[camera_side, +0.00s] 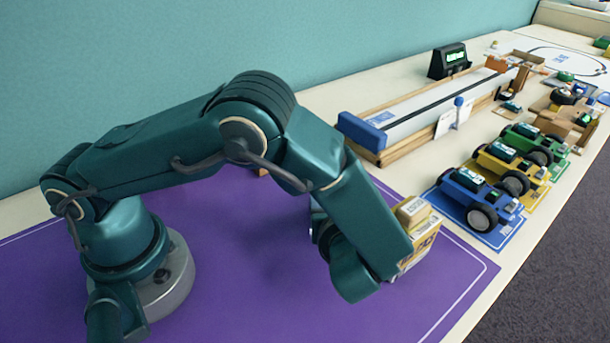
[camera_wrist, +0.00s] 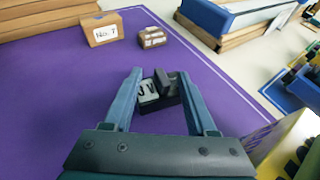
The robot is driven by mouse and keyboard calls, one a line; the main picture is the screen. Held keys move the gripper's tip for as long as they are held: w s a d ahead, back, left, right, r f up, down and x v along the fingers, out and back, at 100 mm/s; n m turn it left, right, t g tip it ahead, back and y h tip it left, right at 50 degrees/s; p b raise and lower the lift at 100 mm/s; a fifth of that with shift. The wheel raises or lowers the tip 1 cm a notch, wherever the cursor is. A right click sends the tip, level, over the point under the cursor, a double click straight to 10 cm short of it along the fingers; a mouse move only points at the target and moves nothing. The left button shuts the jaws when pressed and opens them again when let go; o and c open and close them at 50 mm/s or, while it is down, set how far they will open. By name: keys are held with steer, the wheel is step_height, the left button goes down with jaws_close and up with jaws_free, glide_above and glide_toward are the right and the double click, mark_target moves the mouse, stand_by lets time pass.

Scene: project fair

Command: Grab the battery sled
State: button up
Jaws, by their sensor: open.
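A small black piece with a pale, dark-marked face (camera_wrist: 158,92), which looks like the battery sled, lies on the purple mat (camera_wrist: 225,72) in the wrist view. My gripper (camera_wrist: 159,76) is open around it, with one finger on each side. I see a gap at the left finger; whether the right finger touches it I cannot tell. In the side view my wrist bends down over the mat, and my arm hides the fingers and the sled.
A brown box marked No. 7 (camera_wrist: 103,31) and a small brown stack (camera_wrist: 152,38) stand beyond the fingers. A yellow box (camera_side: 421,243) is close beside my wrist. Blue (camera_side: 478,205), yellow (camera_side: 512,172) and green (camera_side: 536,145) cars stand right, before a long track (camera_side: 435,104).

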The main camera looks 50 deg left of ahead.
jaws_close()
steer(key=shift+r, duration=0.1)
